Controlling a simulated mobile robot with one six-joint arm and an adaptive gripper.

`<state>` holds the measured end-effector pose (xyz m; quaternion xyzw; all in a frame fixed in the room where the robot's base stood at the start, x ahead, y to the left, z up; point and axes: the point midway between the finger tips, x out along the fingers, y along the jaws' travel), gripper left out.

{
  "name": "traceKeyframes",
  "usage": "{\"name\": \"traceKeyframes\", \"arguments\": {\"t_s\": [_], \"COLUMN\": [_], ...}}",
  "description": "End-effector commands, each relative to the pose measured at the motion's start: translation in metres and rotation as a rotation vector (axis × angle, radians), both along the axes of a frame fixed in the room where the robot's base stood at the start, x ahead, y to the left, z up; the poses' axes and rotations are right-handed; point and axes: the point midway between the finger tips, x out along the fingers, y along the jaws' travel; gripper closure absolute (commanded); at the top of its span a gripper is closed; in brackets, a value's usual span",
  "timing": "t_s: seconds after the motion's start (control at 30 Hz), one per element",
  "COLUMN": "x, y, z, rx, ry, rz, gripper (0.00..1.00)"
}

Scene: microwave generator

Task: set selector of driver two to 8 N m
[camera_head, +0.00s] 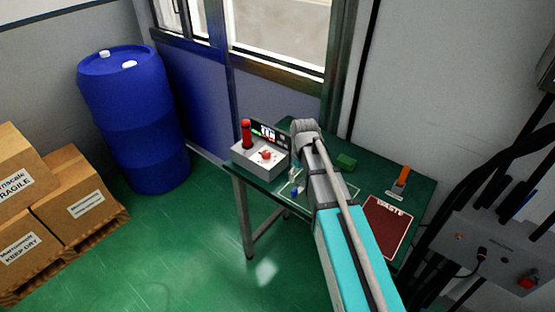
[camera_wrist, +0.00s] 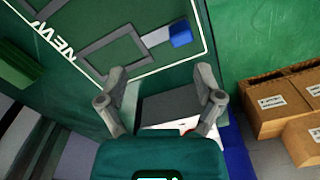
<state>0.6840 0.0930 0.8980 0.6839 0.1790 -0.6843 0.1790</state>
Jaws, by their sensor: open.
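A light grey box (camera_head: 259,163) stands at the left end of the green table in the head view. It has a small red knob (camera_head: 266,155) on top, a red upright cylinder (camera_head: 246,133) and a dark display panel (camera_head: 268,133). I cannot read the selector's marks or tell which driver it belongs to. My gripper (camera_wrist: 161,75) is open in the wrist view, with its fingers wide apart. A dark and white box (camera_wrist: 165,108) shows beyond and between the fingers, with a bit of red, partly hidden by my gripper. Contact cannot be told.
A blue block (camera_wrist: 180,35) lies on the table in the wrist view. A blue barrel (camera_head: 130,115) and cardboard boxes (camera_head: 80,205) stand left.

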Motion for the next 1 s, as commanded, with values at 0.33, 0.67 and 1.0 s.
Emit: {"name": "traceKeyframes", "arguments": {"t_s": [0.33,0.67,1.0], "x": [-0.128,-0.146,-0.146], "y": [-0.082,-0.094,-0.093], "z": [0.000,0.000,0.000], "rx": [0.000,0.000,0.000], "ry": [0.000,0.000,0.000], "rz": [-0.428,-0.516,-0.513], "gripper": [0.15,0.15,0.43]}}
